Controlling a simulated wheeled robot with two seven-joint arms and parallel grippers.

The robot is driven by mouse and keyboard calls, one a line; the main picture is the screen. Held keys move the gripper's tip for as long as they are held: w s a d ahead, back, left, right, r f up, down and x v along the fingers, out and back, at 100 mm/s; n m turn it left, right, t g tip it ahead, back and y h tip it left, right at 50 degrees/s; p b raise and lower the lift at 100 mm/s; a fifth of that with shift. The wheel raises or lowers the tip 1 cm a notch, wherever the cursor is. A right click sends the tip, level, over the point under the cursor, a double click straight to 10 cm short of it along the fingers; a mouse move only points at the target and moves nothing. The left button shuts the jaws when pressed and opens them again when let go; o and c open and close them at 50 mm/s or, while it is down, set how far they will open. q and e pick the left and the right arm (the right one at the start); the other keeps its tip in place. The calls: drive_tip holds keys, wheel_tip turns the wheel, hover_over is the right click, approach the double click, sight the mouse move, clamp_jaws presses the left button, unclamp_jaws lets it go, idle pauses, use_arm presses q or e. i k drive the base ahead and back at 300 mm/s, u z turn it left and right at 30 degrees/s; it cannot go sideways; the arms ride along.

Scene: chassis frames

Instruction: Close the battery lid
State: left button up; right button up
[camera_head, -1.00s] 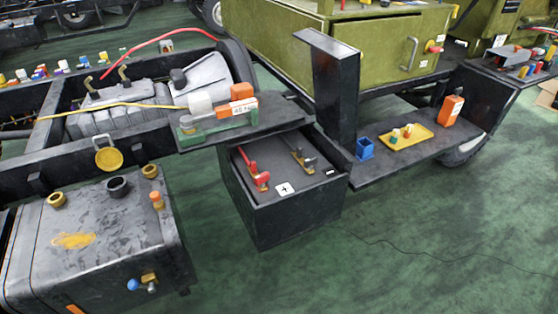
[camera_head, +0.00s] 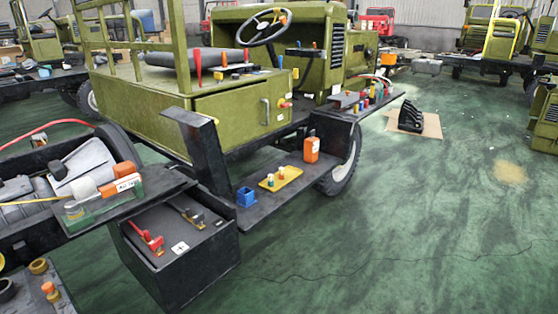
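The black battery box (camera_head: 180,275) stands low at the left of the head view. Its top is uncovered, showing a red terminal clamp (camera_head: 148,241), a dark terminal clamp (camera_head: 188,213) and a white plus label (camera_head: 180,247). A tall dark panel with a bent top edge (camera_head: 208,160) stands upright at the box's back right side. It looks like the battery lid standing open, but its hinge cannot be made out. Neither of my grippers is in view.
A running board (camera_head: 240,210) right of the box carries a blue cup (camera_head: 246,197), a yellow tray (camera_head: 292,179) and an orange bottle (camera_head: 311,149).

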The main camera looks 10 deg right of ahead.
sight(199, 131)
drive_tip(key=z, duration=0.45)
drive_tip(key=k, duration=0.7)
drive_tip(key=z, duration=0.65)
drive_tip(key=i, duration=2.15)
drive_tip(key=u, duration=1.6)
drive_tip(key=i, duration=1.15)
drive_tip(key=u, duration=0.95)
drive_tip(key=k, duration=1)
drive_tip(key=z, duration=1)
drive_tip(key=i, duration=0.85)
drive_tip(key=u, duration=1.2)
